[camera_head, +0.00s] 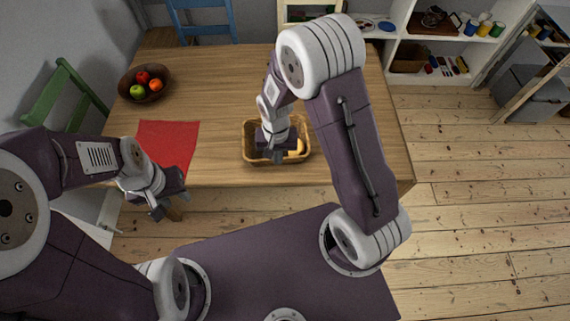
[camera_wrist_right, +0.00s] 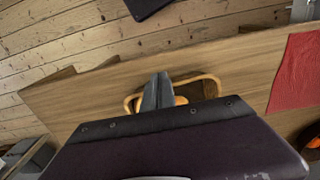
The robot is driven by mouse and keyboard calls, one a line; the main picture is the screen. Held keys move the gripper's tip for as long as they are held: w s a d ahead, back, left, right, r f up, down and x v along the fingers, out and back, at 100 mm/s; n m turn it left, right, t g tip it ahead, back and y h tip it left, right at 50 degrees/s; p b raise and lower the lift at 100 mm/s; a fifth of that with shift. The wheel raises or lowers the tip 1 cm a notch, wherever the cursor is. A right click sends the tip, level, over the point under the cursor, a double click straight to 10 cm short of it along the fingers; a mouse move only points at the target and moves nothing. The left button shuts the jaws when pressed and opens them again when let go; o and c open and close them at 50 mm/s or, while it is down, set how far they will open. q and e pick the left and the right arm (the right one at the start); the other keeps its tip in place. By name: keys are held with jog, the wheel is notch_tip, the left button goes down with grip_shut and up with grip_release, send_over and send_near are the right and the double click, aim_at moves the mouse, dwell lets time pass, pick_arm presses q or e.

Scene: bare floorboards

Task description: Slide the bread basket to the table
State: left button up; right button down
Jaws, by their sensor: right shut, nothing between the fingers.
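The bread basket (camera_head: 247,141) is a brown wicker basket on the wooden table (camera_head: 215,100), close to its front edge. Something yellow (camera_head: 299,147) shows inside it. My right gripper (camera_head: 277,158) is over the basket and hides part of its inside. In the right wrist view its fingers (camera_wrist_right: 158,91) are together with nothing between them, in front of the basket (camera_wrist_right: 213,79); I cannot tell whether they touch it. My left gripper (camera_head: 168,207) hangs by the table's front edge, below the red cloth, apart from the basket. Its finger opening is unclear.
A red cloth (camera_head: 168,143) lies left of the basket. A bowl (camera_head: 157,85) of fruit stands at the back left. Chairs, one green (camera_head: 64,97) and one blue (camera_head: 203,20), stand at the left and back. Shelves (camera_head: 460,65) are at the upper right. The table right of the basket is clear.

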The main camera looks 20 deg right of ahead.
notch_tip(320, 180, down, 9)
jog(key=shift+w+a+f, duration=0.1)
jog(key=shift+w+a, duration=0.05)
jog(key=w, duration=0.2)
jog(key=w+p, duration=0.1)
jog(key=shift+w+d+f, duration=0.1)
jog(key=shift+d+f, duration=0.2)
jog(key=shift+f, duration=0.1)
pick_arm(q)
jog(key=shift+w+a+r, duration=0.25)
jog(key=shift+r, duration=0.25)
pick_arm(e)
jog(key=shift+w+d, duration=0.2)
jog(key=shift+w, duration=0.25)
jog(key=shift+w, duration=0.1)
